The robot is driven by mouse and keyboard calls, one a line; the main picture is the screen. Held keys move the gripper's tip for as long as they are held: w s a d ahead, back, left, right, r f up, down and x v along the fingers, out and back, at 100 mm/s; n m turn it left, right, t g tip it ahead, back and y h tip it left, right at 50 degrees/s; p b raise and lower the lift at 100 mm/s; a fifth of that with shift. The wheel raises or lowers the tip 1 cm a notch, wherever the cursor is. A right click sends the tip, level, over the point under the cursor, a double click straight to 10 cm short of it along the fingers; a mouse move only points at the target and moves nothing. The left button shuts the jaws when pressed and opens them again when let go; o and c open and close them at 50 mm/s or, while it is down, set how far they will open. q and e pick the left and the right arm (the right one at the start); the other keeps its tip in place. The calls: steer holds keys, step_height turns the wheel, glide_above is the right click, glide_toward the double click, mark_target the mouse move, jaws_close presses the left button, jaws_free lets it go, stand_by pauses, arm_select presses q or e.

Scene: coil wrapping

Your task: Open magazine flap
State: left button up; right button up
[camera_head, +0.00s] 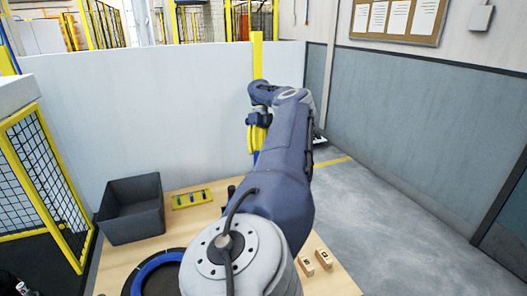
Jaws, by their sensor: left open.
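My left gripper (258,120) is at the far end of the big blue-grey arm, over the far part of the table. It is small in the view and partly hidden by the arm. It is open. A yellow upright part with blue at its lower end (256,138) shows just below the gripper; I cannot tell whether they touch. A yellow post (257,58) rises behind it against the white wall panel. I cannot make out the magazine flap or its position. My right gripper is not in view.
The wooden table (120,258) holds a dark grey bin (133,210), a yellow strip with small coloured parts (191,198), a blue ring (150,270) partly cut off, and small wooden blocks (323,258). A yellow fence (45,180) stands left. Open floor lies right.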

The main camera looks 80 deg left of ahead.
arm_select(q)
steer(key=shift+w+r, duration=0.1)
steer(key=shift+w, duration=0.2)
step_height(320, 180, up, 10)
steer(key=shift+s, duration=0.15)
stand_by(0.5)
stand_by(0.6)
step_height(320, 180, down, 10)
steer(key=shift+w, duration=0.2)
stand_by(0.7)
steer(key=shift+r, duration=0.15)
stand_by(0.4)
